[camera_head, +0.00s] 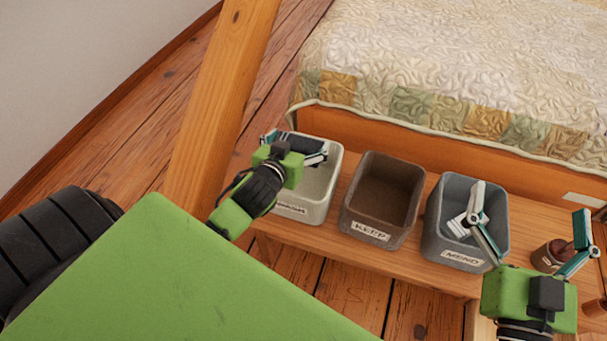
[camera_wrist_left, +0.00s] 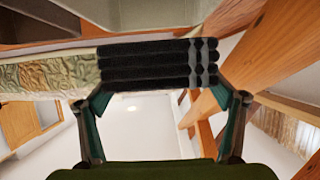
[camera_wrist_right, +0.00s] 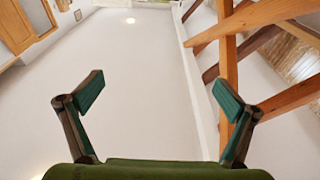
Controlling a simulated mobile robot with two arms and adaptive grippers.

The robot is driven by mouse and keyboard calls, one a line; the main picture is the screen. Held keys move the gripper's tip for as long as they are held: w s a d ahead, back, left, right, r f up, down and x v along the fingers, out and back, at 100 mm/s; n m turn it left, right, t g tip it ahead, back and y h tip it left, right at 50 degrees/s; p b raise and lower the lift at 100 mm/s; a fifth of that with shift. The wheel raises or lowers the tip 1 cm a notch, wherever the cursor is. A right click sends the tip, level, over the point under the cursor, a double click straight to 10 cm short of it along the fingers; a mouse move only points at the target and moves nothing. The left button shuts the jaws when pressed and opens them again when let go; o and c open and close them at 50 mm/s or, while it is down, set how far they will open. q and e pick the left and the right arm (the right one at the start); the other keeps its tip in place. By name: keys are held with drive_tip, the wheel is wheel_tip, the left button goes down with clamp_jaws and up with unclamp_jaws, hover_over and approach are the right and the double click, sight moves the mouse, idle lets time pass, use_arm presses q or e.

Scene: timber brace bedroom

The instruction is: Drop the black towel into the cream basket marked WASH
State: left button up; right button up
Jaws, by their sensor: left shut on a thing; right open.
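The black towel (camera_wrist_left: 145,63), folded and with grey stripes at one end, is held across the fingers of my left gripper (camera_wrist_left: 160,98). In the head view the towel (camera_head: 301,140) is mostly hidden by the left gripper (camera_head: 294,147), which is over the back left part of the cream basket (camera_head: 326,188).
A brown basket (camera_head: 374,231) labelled KEEP and a grey basket (camera_head: 435,238) labelled MEND stand on the wooden bench (camera_head: 335,249). Something pale lies in the grey one. A brown pot (camera_head: 543,259) stands at right. A slanted timber post (camera_head: 218,100) rises left; a bed (camera_head: 450,60) is behind.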

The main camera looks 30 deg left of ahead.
use_arm(q)
drive_tip(key=shift+f+b, duration=0.5)
drive_tip(key=shift+f, duration=0.05)
use_arm(e)
wheel_tip(320, 180, up, 7)
drive_tip(key=s+t+y, duration=0.1)
drive_tip(key=s+t, duration=0.1)
drive_tip(key=t, duration=0.1)
drive_tip(key=shift+s+f+t, duration=0.15)
drive_tip(key=shift+s+t, duration=0.15)
drive_tip(key=shift+t, duration=0.1)
drive_tip(key=shift+a, duration=0.1)
use_arm(q)
drive_tip(key=o, duration=1.1)
drive_tip(key=shift+s+f, duration=0.1)
drive_tip(key=v, duration=1.2)
